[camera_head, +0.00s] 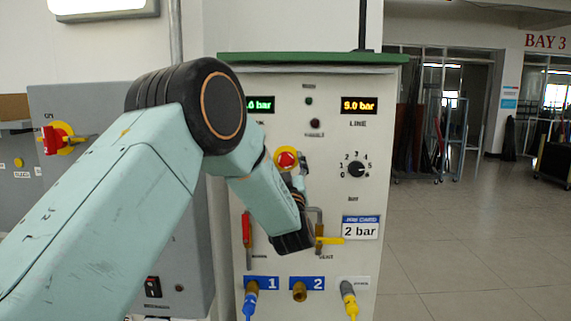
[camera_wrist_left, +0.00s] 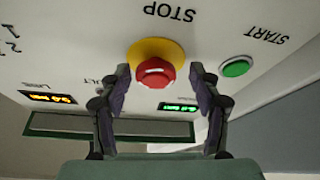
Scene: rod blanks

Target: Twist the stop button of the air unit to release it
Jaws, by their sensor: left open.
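The air unit (camera_head: 386,200) is a pale cabinet with a green top. Its stop button (camera_head: 286,159) is red on a yellow collar. In the left wrist view, which is turned upside down, the red stop button (camera_wrist_left: 154,72) sits under the word STOP. My left gripper (camera_head: 296,178) is at the panel, just below the button in the head view. In the left wrist view my left gripper (camera_wrist_left: 160,76) is open, with one finger on each side of the button and gaps visible. Whether a finger touches it cannot be told. My right gripper is not in view.
A green start button (camera_wrist_left: 236,67) is beside the stop button. Below are a red-handled valve (camera_head: 247,228), a yellow-handled valve (camera_head: 328,240) and hose ports (camera_head: 299,291). A dial (camera_head: 356,169) is on the right. A grey cabinet (camera_head: 90,105) stands left; open floor lies right.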

